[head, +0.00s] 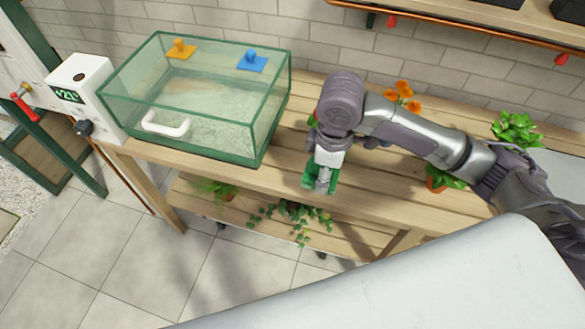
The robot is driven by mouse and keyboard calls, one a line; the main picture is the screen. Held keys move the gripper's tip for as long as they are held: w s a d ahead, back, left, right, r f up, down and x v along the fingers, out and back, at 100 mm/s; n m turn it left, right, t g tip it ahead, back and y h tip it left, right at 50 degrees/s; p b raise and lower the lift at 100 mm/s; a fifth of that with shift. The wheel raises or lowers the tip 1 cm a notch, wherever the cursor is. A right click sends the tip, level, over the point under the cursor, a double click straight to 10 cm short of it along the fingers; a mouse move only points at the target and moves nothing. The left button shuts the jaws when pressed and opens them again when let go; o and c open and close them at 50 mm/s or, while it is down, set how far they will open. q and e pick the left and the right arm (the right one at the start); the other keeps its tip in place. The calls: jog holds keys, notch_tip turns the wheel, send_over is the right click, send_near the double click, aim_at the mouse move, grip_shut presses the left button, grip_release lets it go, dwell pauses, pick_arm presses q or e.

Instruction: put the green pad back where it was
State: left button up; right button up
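The green pad (308,177) is at the fingers of my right gripper (322,182), above the front part of the wooden bench. The gripper points down and appears shut on the pad, partly covering it. A glass tank (262,128) with green edges stands to its left. An orange pad (180,49) and a blue pad (252,61), each with a knob, show at the tank's top toward the back. A white handle (166,125) shows at the tank's front. My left gripper is not in view.
A white box with a display (83,85) stands left of the tank. Orange flowers (402,95) and green plants (516,129) stand on the bench (375,208) around my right arm. Trailing plants (292,217) sit on the lower shelf. A large pale surface (400,285) fills the foreground.

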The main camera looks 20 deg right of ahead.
jog(key=shift+d+r, duration=0.35)
jog(key=shift+d, duration=0.5)
jog(key=shift+w+d, duration=0.1)
jog(key=shift+w, duration=0.2)
send_over(296, 173)
notch_tip(296, 173, down, 6)
jog(key=shift+s+f+p, duration=0.1)
jog(key=shift+f+p, duration=0.15)
jog(key=shift+p, duration=0.15)
jog(key=shift+f, duration=0.2)
notch_tip(296, 173, down, 4)
jog(key=shift+r+p, duration=0.1)
jog(key=shift+p, duration=0.25)
jog(key=o, duration=1.2)
